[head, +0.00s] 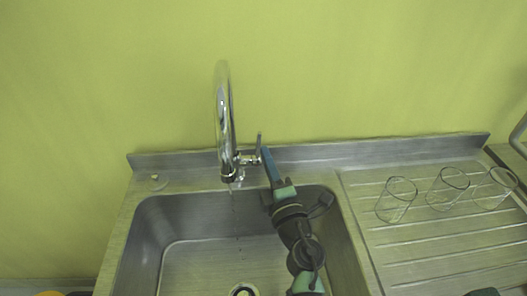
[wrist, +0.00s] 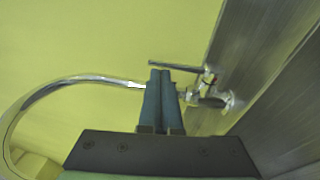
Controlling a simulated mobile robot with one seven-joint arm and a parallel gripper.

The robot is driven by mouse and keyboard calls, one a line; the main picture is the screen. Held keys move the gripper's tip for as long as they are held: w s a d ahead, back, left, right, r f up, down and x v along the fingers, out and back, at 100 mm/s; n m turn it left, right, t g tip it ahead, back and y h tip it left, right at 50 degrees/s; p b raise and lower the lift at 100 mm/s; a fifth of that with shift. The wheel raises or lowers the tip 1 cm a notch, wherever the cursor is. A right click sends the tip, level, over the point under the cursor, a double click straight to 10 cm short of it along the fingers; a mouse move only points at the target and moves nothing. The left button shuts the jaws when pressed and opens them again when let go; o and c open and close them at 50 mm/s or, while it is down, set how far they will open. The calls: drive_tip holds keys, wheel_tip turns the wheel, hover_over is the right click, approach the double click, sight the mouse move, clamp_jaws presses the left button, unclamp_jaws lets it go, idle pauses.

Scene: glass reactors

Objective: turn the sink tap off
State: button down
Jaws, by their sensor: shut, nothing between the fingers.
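The chrome sink tap (head: 224,115) stands at the back of the sink, its arched spout over the basin. Its lever handle (head: 259,143) points up on the right of the tap body. A thin broken stream of water (head: 236,215) falls below the spout. My gripper (head: 265,151) is shut and empty, its blue fingertips close beside the lever on its right. In the wrist view, my fingertips (wrist: 160,72) lie just below the lever (wrist: 180,66) and overlap the tap in the picture. I cannot tell whether they touch the lever.
The steel sink basin (head: 180,212) lies below my arm, with a drain (head: 243,290) at its bottom. Several clear glasses stand on the ribbed drainboard (head: 425,245) at the right. A green wall (head: 350,70) rises behind the tap. Space left of the spout is clear.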

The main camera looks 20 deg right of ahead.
sight(257, 149)
drive_tip(key=shift+w+r, duration=0.1)
drive_tip(key=shift+w, duration=1.15)
drive_tip(key=shift+w+d+r, duration=0.1)
